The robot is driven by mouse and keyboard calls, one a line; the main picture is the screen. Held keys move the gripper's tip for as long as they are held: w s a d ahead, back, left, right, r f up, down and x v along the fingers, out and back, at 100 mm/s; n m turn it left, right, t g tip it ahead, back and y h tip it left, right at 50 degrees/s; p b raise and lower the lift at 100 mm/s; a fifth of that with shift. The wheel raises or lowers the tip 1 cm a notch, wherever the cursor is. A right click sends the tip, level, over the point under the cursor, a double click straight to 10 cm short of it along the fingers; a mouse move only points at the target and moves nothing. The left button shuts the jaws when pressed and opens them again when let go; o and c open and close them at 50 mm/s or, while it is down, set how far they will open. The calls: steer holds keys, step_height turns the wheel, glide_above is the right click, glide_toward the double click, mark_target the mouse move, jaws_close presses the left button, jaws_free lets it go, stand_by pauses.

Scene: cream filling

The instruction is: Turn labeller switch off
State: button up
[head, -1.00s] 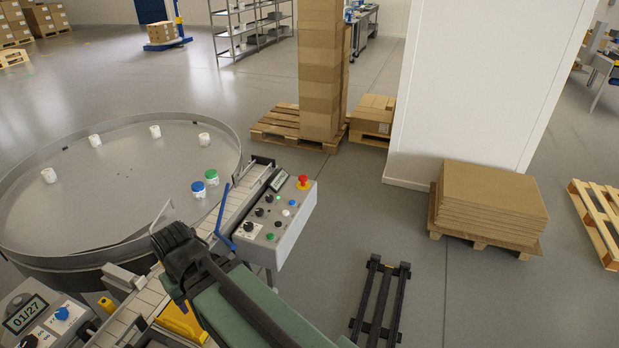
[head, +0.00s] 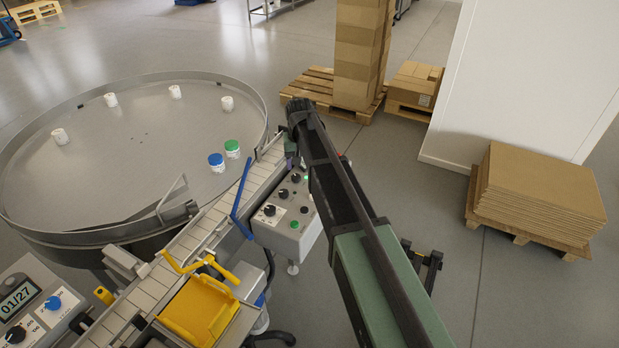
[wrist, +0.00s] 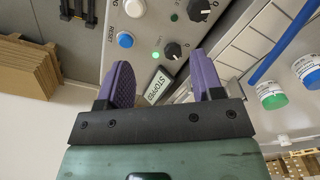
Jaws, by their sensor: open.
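The grey control panel (head: 282,222) stands beside the conveyor, with black rotary switches, one of them in front (head: 270,210), and coloured buttons. My arm covers its far end, including any display there. In the wrist view the panel (wrist: 140,35) shows a black rotary switch (wrist: 174,50) beside a lit green lamp (wrist: 155,55), and another switch (wrist: 198,8) near the top edge. I cannot read which is the labeller's. My gripper (wrist: 160,62) is open and empty, its purple fingers either side of the near switch in the picture; contact cannot be told.
The display (wrist: 157,86) reads "STOPPED". White (wrist: 134,8) and blue (wrist: 125,40) buttons lie left of the switches. The conveyor (head: 205,228) and round table (head: 130,185) with white jars stand beside the panel. A yellow bin (head: 200,312) is in front.

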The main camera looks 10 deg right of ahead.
glide_above(296, 176)
steer(key=f, duration=0.1)
steer(key=shift+m, duration=0.3)
step_height(296, 176, down, 11)
steer(key=b, duration=1.1)
steer(key=shift+r, duration=0.1)
steer(key=shift+c, duration=0.4)
steer(key=c, duration=0.8)
steer(key=shift+c, duration=0.2)
